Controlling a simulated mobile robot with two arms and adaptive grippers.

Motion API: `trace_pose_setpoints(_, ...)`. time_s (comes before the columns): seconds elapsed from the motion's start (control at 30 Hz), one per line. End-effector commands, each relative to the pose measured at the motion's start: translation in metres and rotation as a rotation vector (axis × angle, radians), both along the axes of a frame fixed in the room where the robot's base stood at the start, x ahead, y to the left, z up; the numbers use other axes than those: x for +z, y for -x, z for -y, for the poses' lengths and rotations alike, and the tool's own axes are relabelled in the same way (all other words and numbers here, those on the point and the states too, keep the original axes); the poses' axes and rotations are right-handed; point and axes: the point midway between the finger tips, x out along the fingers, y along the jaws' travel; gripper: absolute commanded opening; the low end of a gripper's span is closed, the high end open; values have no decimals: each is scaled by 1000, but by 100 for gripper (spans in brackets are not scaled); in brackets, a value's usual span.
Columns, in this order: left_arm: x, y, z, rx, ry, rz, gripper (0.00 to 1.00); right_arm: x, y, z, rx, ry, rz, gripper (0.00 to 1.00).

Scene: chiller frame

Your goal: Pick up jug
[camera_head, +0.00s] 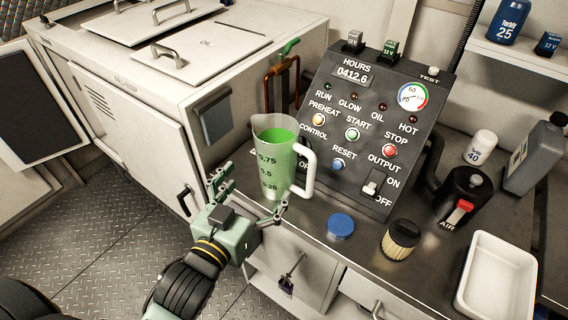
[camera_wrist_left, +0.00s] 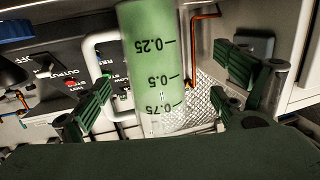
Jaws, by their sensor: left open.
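The jug (camera_head: 274,166) is a clear measuring jug with green liquid, black scale marks and a white handle on its right. It stands upright on the counter, in front of the control panel. My left gripper (camera_head: 249,191) is in front of it and to its left, with its fingers spread. In the left wrist view, the jug (camera_wrist_left: 158,75) appears upside down between the open fingers. The fingers look apart from the jug's body, and one is near the handle (camera_wrist_left: 97,75). My right gripper is in neither view.
The control panel (camera_head: 356,132) stands close behind the jug. A blue cap (camera_head: 341,225), a filter (camera_head: 400,240), a black canister (camera_head: 462,194) and a white tray (camera_head: 497,280) are to the right. A white chest (camera_head: 150,75) is at left.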

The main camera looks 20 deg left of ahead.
Motion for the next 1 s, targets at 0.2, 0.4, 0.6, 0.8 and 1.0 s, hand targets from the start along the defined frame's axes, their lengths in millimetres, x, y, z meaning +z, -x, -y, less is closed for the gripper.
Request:
trace_pose_setpoints(0.2, 28, -5, 7, -25, 20, 108, 90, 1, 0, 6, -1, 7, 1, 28)
trace_pose_setpoints(0.4, 28, -24, 11, -25, 20, 107, 90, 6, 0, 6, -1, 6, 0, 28)
trace_pose_setpoints(0.6, 28, -47, 17, -24, 21, 106, 90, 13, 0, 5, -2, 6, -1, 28)
trace_pose_setpoints(0.8, 25, -72, 22, -25, 19, 104, 90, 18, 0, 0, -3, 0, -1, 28)
trace_pose_setpoints(1.0, 24, -77, 22, -24, 20, 103, 90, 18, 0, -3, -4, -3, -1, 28)
